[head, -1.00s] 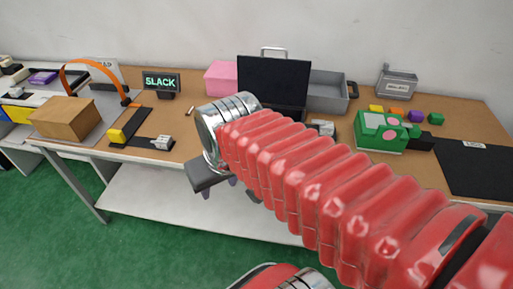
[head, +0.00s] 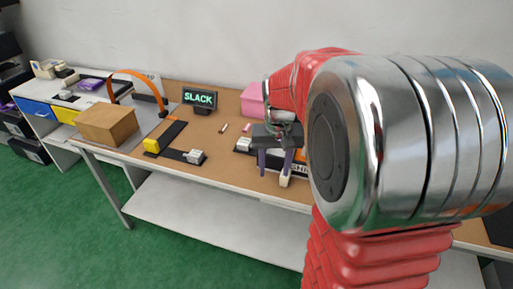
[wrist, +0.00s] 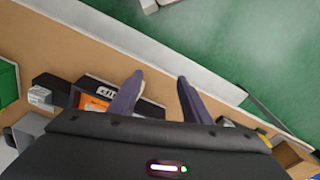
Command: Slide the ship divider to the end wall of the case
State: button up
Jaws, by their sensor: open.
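The black case (wrist: 152,109) lies on the bench at the table's front edge. In the head view my gripper and arm hide most of it. A label reading SHIP (wrist: 107,92) shows upside down on its dark front wall in the wrist view, with an orange piece (wrist: 95,102) behind it. I cannot clearly make out the divider. My gripper (head: 274,176) points down in front of the case, open, with nothing visible between its purple fingers. In the wrist view the gripper (wrist: 160,78) has its left fingertip overlapping the case's wall; contact cannot be told.
A yellow block on a black track (head: 172,135) lies left of my gripper. The green floor in front of the bench is clear.

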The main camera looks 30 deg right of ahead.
jog(key=w+d+f+m, duration=0.1)
jog(key=w+d+m, duration=0.2)
jog(key=w+d, duration=0.5)
jog(key=d, duration=0.2)
jog(key=shift+d+f+m+g, duration=0.3)
jog(key=shift+m+g, duration=0.1)
jog(key=shift+s, duration=0.1)
notch_tip(320, 180, down, 14)
jog(key=shift+r, duration=0.1)
dwell(0.4)
jog(key=shift+c, duration=0.5)
